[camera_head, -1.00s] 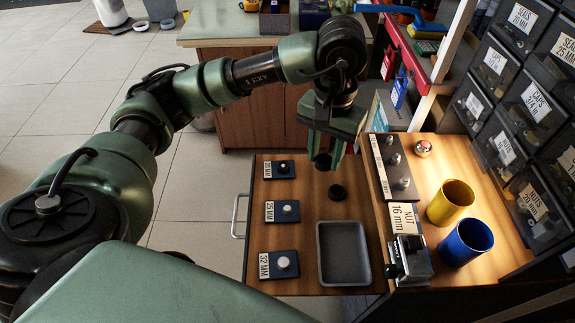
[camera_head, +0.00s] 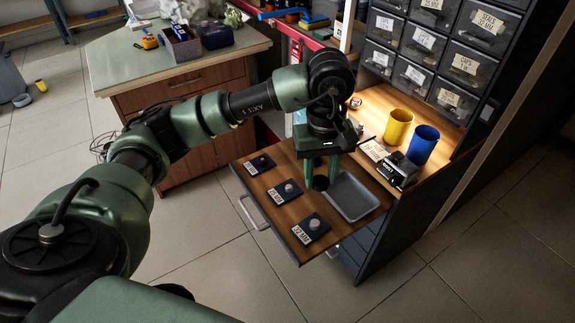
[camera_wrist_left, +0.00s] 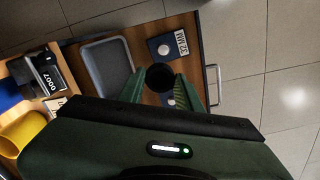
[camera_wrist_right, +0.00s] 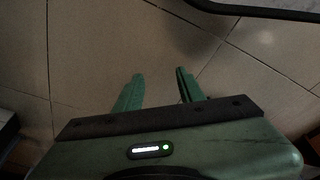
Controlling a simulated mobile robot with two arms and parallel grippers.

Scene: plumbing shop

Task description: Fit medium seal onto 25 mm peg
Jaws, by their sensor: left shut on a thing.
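My left gripper (camera_head: 321,180) is shut on a black round seal (camera_wrist_left: 160,77), held between the fingertips above the wooden drawer board. The dark seal also shows in the head view (camera_head: 320,183). Three dark plates with pegs lie along the board: the 20 mm peg (camera_head: 261,161), the 25 mm peg (camera_head: 289,187) and the 32 mm peg (camera_head: 314,223). The held seal is right of the 25 mm peg in the head view, apart from it. In the left wrist view the 32 mm plate (camera_wrist_left: 164,49) lies beyond the seal. My right gripper (camera_wrist_right: 160,88) is open and empty above the floor.
A grey tray (camera_head: 352,196) lies right of the left gripper. A yellow cup (camera_head: 397,128), a blue cup (camera_head: 422,145) and a small black-and-silver device (camera_head: 398,170) stand on the worktop behind. Labelled bins (camera_head: 418,40) rise at the back. Floor is clear in front.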

